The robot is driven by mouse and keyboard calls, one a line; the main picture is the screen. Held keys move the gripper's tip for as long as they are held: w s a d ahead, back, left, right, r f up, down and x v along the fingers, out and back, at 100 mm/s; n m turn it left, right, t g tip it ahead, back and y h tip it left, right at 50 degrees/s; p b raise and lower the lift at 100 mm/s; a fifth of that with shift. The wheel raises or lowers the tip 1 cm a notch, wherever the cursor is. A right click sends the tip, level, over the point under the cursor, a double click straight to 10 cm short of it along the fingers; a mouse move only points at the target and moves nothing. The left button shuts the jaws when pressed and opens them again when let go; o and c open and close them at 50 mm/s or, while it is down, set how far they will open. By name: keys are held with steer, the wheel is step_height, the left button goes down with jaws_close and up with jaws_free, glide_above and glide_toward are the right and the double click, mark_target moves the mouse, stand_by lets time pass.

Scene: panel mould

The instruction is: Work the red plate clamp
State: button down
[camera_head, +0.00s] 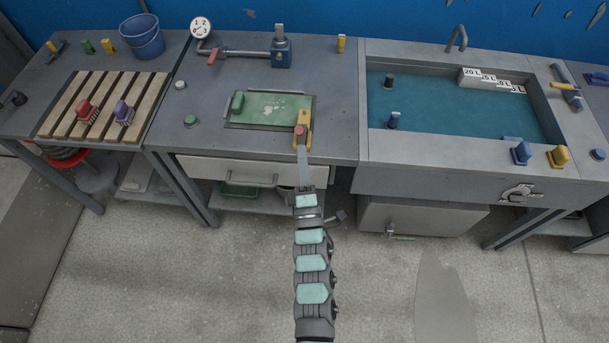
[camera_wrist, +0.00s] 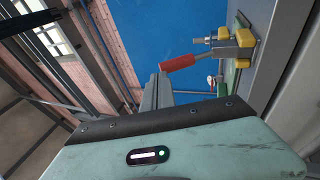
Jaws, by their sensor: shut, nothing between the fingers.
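The red plate clamp has a yellow base (camera_head: 306,117) at the right edge of a green plate (camera_head: 268,106) on the grey workbench. Its red handle (camera_head: 300,130) points toward the bench's front edge. In the wrist view the red handle (camera_wrist: 179,62) sticks out from the yellow clamp body (camera_wrist: 234,48), beside a metal screw. My gripper (camera_head: 302,150) is shut and empty, its tips at or just in front of the handle end. In the wrist view a grey finger (camera_wrist: 151,95) rises close to the handle's tip; I cannot tell whether they touch.
A green block (camera_head: 238,102) sits at the plate's left side. A red-handled lever with a gauge (camera_head: 201,27) stands behind it. A water-filled sink (camera_head: 450,108) is to the right, a slatted rack (camera_head: 60,112) to the left. A drawer (camera_head: 240,173) is below the bench top.

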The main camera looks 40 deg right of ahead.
mark_target(300, 134)
steer(key=shift+x, duration=1.35)
steer(key=shift+w+d+r, duration=0.15)
steer(key=shift+w+r, duration=0.1)
steer(key=shift+r, duration=0.1)
steer(key=shift+g+y, duration=0.3)
steer(key=shift+g, duration=0.1)
steer(key=shift+d, duration=0.1)
steer(key=shift+s, duration=0.1)
steer(key=shift+s+f+b, duration=0.1)
steer(key=shift+f+b, duration=0.05)
steer(key=shift+b, duration=0.2)
steer(key=b+v, duration=0.1)
steer(key=v, duration=1.3)
steer(key=shift+f+b, duration=0.3)
steer(key=shift+w, duration=0.25)
